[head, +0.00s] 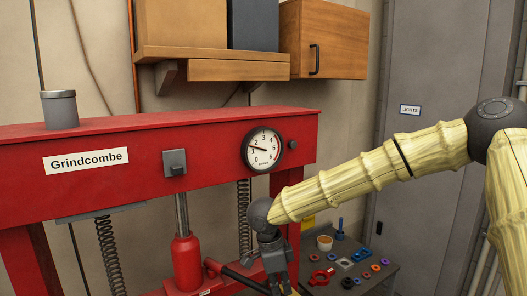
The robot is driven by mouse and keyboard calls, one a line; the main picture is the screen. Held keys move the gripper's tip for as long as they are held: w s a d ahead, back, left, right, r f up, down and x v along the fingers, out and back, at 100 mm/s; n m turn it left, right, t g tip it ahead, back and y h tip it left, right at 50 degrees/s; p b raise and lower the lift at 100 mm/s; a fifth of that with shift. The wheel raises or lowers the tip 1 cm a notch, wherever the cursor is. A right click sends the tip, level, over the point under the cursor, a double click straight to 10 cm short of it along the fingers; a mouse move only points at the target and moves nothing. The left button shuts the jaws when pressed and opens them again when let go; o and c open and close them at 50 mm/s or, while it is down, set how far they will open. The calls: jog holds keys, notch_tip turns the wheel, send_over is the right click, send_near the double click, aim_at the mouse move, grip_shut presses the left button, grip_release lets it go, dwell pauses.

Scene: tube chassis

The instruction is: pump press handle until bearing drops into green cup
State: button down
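The red press labelled Grindcombe (150,150) fills the left of the head view. Its red bottle jack (186,262) stands under the crossbeam, with the ram up against a grey block (174,162). A black pump handle (240,278) slopes down to the right from a red socket beside the jack. My gripper (279,286) points down at the handle's right end, at the bottom of the picture. Its fingertips are partly cut off, so I cannot tell whether it grips the handle. The gauge (263,149) needle points between 1 and 2. No bearing or green cup is visible.
A dark bench (345,275) at lower right holds a tan cup (324,243), a red clamp-like part (321,277) and several small coloured rings. Wooden cabinets (325,40) hang above the press. A grey door (430,190) stands behind my arm. Coil springs (111,255) hang under the beam.

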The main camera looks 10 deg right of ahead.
notch_tip(320, 180, down, 7)
jog(key=b, duration=0.1)
jog(key=shift+r, duration=0.2)
dwell(1.0)
notch_tip(320, 180, up, 4)
jog(key=p, duration=0.3)
jog(key=shift+f, duration=0.2)
notch_tip(320, 180, up, 11)
jog(key=shift+b, duration=0.35)
dwell(0.4)
jog(key=shift+f+b, duration=0.85)
jog(key=shift+f, duration=4.85)
jog(key=shift+r+p, duration=1.1)
jog(key=shift+r, duration=0.65)
notch_tip(320, 180, up, 8)
jog(key=shift+f, duration=0.15)
